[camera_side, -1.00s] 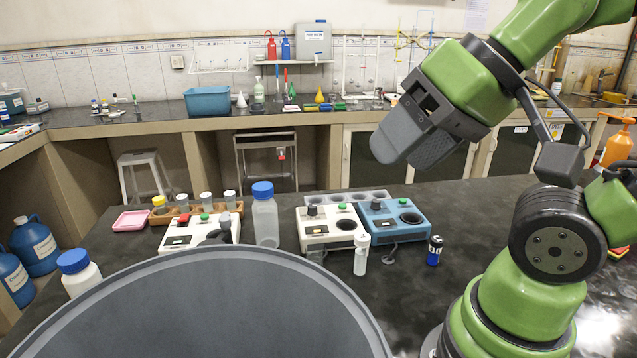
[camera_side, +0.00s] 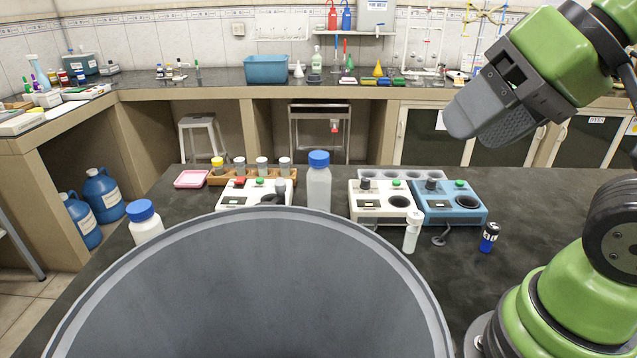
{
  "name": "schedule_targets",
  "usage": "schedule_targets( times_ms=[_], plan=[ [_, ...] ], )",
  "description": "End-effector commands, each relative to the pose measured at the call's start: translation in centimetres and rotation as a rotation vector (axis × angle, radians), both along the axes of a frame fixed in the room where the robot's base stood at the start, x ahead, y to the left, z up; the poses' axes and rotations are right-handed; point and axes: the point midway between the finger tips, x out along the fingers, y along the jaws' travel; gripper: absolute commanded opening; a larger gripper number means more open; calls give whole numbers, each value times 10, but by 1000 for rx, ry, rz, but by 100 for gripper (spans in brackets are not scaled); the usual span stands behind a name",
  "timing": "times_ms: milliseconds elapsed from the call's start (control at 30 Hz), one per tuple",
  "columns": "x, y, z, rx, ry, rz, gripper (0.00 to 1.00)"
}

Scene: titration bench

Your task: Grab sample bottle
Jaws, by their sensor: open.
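The pictures do not show which container is the sample bottle. A clear bottle with a blue cap (camera_side: 319,188) stands upright at the middle of the dark bench. A white bottle with a blue cap (camera_side: 145,222) stands at the left edge, partly hidden by a large grey round rim. Small vials (camera_side: 240,166) stand in a wooden rack (camera_side: 200,182), one with a yellow cap. A small white-capped vial (camera_side: 412,232) stands in front of the cream instrument. My gripper (camera_side: 474,124) is open, high at the right, apart from all of these. No object shows in its jaws.
A white instrument (camera_side: 240,196), a cream one (camera_side: 368,212) and a blue one (camera_side: 452,212) stand on the bench. A dark blue small item (camera_side: 488,237) stands at right. A pink tray (camera_side: 191,179) lies at left. The large grey round thing (camera_side: 260,290) fills the front. Bare bench (camera_side: 530,205) lies at right.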

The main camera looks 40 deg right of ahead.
Motion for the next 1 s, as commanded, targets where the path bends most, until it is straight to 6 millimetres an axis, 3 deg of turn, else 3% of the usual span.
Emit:
schedule_targets(
  times_ms=[33,133,400,533,667,767,867,1000],
  plan=[
    [0,0,0,0,0,0,56],
    [0,0,0,0,0,0,74],
    [1,0,0,-2,1,1,74],
    [16,-3,7,-25,12,19,74],
    [54,-10,16,-81,37,69,74],
    [94,-20,17,-135,57,121,74],
    [133,-32,11,-184,79,176,74],
    [187,-54,-12,-246,112,257,74]
  ],
)
